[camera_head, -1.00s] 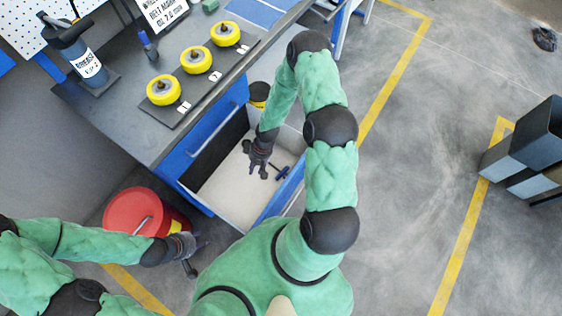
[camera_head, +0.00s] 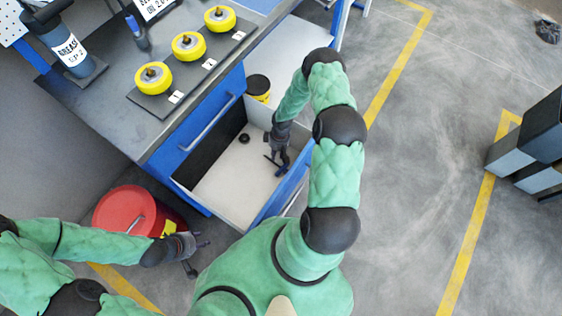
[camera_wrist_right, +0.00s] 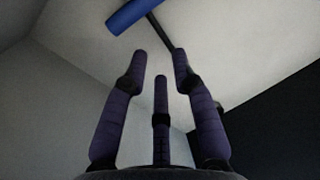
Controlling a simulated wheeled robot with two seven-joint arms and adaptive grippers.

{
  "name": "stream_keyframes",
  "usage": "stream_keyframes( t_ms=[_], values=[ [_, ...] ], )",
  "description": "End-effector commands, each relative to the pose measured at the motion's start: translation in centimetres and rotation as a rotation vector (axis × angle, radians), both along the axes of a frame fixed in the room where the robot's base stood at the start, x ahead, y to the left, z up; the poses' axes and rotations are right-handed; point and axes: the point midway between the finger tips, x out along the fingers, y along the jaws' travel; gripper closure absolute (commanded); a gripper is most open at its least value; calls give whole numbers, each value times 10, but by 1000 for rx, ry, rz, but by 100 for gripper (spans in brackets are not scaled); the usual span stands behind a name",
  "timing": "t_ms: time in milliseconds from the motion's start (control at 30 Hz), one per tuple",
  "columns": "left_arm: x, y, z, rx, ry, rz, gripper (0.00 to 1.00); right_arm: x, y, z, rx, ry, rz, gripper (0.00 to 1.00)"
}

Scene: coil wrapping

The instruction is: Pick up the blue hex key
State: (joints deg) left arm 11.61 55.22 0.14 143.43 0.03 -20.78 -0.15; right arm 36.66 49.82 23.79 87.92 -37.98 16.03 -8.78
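The blue hex key, with a blue handle (camera_wrist_right: 130,14) and a dark shaft, lies on the drawer floor at the top of the right wrist view. In the head view it is mostly hidden by my right gripper (camera_head: 279,160), which is down inside the open drawer (camera_head: 225,185). In the right wrist view the purple fingers of my right gripper (camera_wrist_right: 160,66) are apart with nothing between them. The right finger's tip is close to the shaft; I cannot tell whether they touch. My left gripper (camera_head: 198,254) is open and empty beside the red bucket (camera_head: 128,212).
A small black round part (camera_head: 244,138) lies in the drawer. A yellow can with a black lid (camera_head: 258,87) is at the drawer's back. Yellow wheels (camera_head: 188,45) and a grease canister (camera_head: 68,48) stand on the workbench (camera_head: 110,112) above. The drawer walls surround my right gripper.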

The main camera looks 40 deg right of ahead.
Motion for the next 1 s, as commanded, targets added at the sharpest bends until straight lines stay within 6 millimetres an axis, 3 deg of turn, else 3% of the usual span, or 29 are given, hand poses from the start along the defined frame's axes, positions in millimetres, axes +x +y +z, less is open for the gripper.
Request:
stream_keyframes(
  t_ms=[300, 600, 700, 1000],
  values=[
    [0, 0, -21, 0, 0, 0, 60, -5, 9, -43, 2, 2, 0, 73],
    [0, 0, -21, 0, 0, 0, 60, -5, 10, -47, 1, 0, 0, 73],
    [0, 0, -21, 0, 0, 0, 60, -5, 10, -47, 1, 1, 0, 100],
    [0, 0, -21, 0, 0, 0, 60, -5, 10, -47, 1, 1, 0, 100]
  ],
)
